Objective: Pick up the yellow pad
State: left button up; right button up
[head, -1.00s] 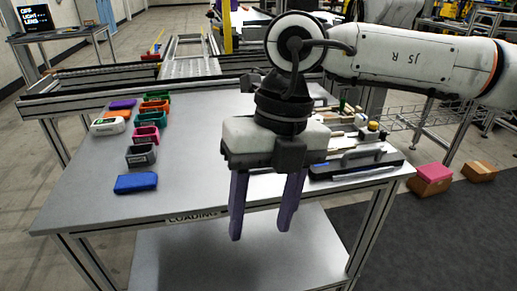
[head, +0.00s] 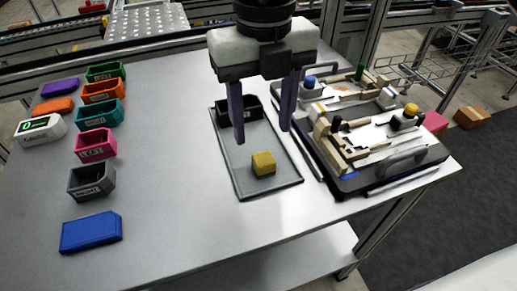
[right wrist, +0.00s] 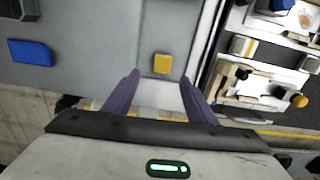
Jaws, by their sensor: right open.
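The yellow pad (head: 263,163) is a small block lying on a grey tray (head: 285,186) on the table. It also shows in the right wrist view (right wrist: 162,64), ahead of and between the fingertips. My right gripper (head: 262,136) is open and empty, its two purple fingers pointing down above the tray. In the head view the pad appears just below and between the fingertips, and they do not touch it. My left gripper is not in any view.
A black bin (head: 238,108) stands on the tray's far part, partly behind a finger. Fixtures with clamps (head: 375,140) stand close on the right. Several coloured bins (head: 95,143), a blue block (head: 91,232) and a white scale (head: 40,129) are on the left. The table between is clear.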

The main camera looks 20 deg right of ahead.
aim_at(264, 158)
jog(key=shift+s+f, duration=0.2)
jog(key=shift+f, duration=0.95)
jog(key=shift+w+d+f, duration=0.1)
jog(key=shift+w+f, duration=0.05)
jog(key=shift+f, duration=0.8)
jog(key=shift+w+d+f, duration=0.1)
jog(key=shift+f, duration=0.9)
jog(key=shift+w+d+f, duration=0.1)
jog(key=shift+w+f, duration=0.05)
jog(key=shift+f, duration=0.8)
jog(key=c, duration=1.1)
jog(key=shift+c, duration=0.2)
jog(key=shift+r, duration=0.1)
notch_tip(264, 158, up, 10)
